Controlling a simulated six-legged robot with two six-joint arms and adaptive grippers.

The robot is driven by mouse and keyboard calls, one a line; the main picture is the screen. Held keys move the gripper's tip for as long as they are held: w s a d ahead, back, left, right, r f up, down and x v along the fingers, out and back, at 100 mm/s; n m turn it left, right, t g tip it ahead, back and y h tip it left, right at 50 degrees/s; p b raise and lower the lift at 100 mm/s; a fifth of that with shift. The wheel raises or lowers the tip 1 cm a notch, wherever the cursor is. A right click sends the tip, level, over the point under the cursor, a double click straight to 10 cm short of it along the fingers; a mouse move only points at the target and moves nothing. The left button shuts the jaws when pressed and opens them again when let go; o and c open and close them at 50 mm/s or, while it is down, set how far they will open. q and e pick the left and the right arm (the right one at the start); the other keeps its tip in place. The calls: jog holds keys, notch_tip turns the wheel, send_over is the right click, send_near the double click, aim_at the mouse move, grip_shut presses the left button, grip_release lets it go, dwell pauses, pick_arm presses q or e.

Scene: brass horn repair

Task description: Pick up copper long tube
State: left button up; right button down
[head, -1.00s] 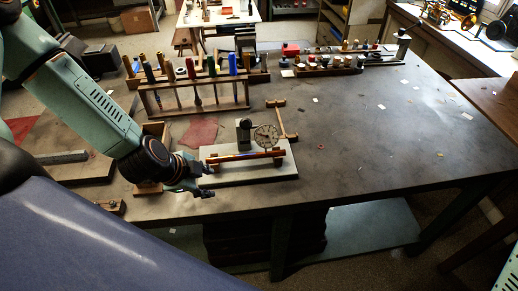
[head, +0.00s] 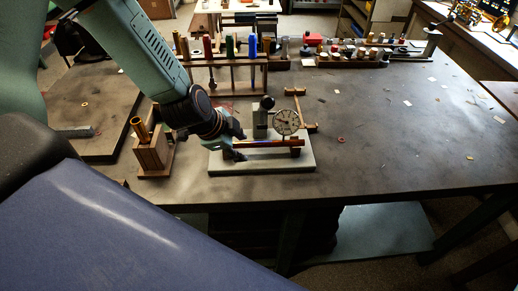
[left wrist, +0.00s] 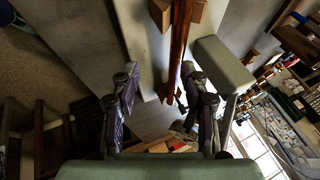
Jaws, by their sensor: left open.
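The copper long tube (head: 275,144) is a thin reddish tube lying level across the supports of a grey gauge plate (head: 275,164). In the left wrist view the tube (left wrist: 179,38) runs down from the top edge, between the lines of the two fingers. My left gripper (head: 234,143) is at the tube's left end and hides part of it. The left wrist view shows its fingers (left wrist: 165,92) spread wide on either side of the tube's end, with no grip on it. My right gripper is not in view.
A round dial gauge (head: 286,122) stands just behind the tube. A wooden block (head: 152,153) with an upright brass tube (head: 140,131) stands left of the plate. A tool rack (head: 228,62) is behind. The table right of the plate is mostly clear.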

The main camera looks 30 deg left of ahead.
aim_at(260, 143)
pick_arm(q)
jog(key=shift+w+d+r, duration=0.15)
jog(key=shift+d, duration=0.35)
jog(key=shift+w+d+r, duration=0.15)
jog(key=shift+d, duration=0.3)
jog(key=shift+w+d+b, duration=0.15)
jog(key=shift+w+b, duration=0.15)
jog(key=w+f+b, duration=0.1)
jog(key=w+a+f+b, duration=0.1)
jog(key=w+b, duration=0.1)
jog(key=shift+w, duration=0.2)
jog(key=shift+w+d+f+b, duration=0.1)
jog(key=shift+d+f+b, duration=0.05)
jog(key=shift+d+b, duration=0.15)
jog(key=shift+w+d+f+b, duration=0.1)
jog(key=shift+d+f+b, duration=0.05)
jog(key=shift+d, duration=0.25)
jog(key=shift+w+a+f, duration=0.15)
jog(key=shift+a, duration=0.1)
jog(key=shift+w, duration=0.15)
jog(key=shift+d, duration=0.2)
jog(key=shift+c, duration=1.4)
jog(key=shift+s, duration=0.2)
jog(key=c, duration=0.3)
jog(key=shift+a, duration=0.15)
jog(key=c, duration=0.3)
grip_shut()
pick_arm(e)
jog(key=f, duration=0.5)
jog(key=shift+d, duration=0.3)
